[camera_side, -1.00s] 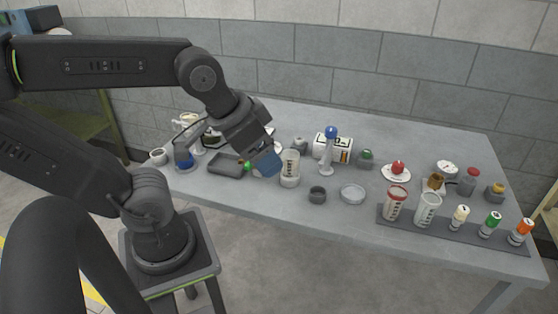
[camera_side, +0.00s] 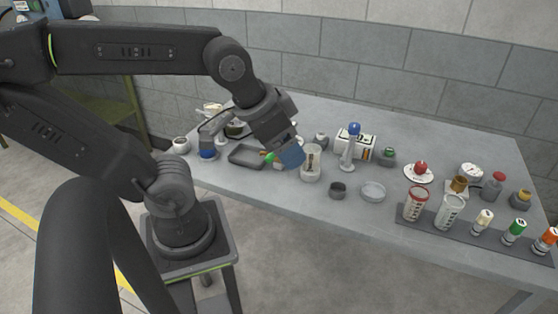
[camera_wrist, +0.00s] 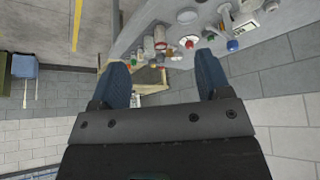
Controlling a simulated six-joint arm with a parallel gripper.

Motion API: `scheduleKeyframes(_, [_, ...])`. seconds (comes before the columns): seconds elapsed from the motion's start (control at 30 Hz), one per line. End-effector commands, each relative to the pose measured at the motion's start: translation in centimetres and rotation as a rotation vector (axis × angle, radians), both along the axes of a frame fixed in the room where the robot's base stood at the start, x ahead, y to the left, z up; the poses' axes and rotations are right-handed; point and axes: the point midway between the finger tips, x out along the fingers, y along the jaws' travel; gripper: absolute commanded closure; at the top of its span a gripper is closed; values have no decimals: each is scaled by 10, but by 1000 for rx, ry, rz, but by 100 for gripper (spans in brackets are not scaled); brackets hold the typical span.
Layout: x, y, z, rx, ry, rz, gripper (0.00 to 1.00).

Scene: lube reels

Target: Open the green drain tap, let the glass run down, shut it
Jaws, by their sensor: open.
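My gripper (camera_side: 291,157) hangs tilted over the near left part of the table in the side view. Its two blue fingers stand wide apart in the wrist view (camera_wrist: 162,66), with nothing held between them. A small green piece (camera_side: 265,154), likely the drain tap, shows just left of the fingers, with a bit of red beside it; whether it is open or shut is too small to tell. A clear cylinder (camera_side: 312,162), likely the glass, stands upright just right of the fingers in a pale base. Its liquid level cannot be read. The fingers hide part of this area.
A dark tray (camera_side: 245,157) lies left of the gripper. A dark strip (camera_side: 408,224) with several cups and capped bottles lines the front right edge.

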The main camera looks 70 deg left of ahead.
Motion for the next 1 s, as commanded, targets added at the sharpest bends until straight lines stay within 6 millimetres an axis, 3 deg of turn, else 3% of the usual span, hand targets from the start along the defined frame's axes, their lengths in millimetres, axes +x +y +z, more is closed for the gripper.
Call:
scheduleKeyframes(0.27, [23,19,1,92,85,-76,56])
scheduleKeyframes(0.47, [61,61,-5,216,251,-238,76])
scheduleKeyframes(0.7, [99,124,-28,288,460,-471,99])
scheduleKeyframes(1.0, [119,186,-60,277,625,-702,100])
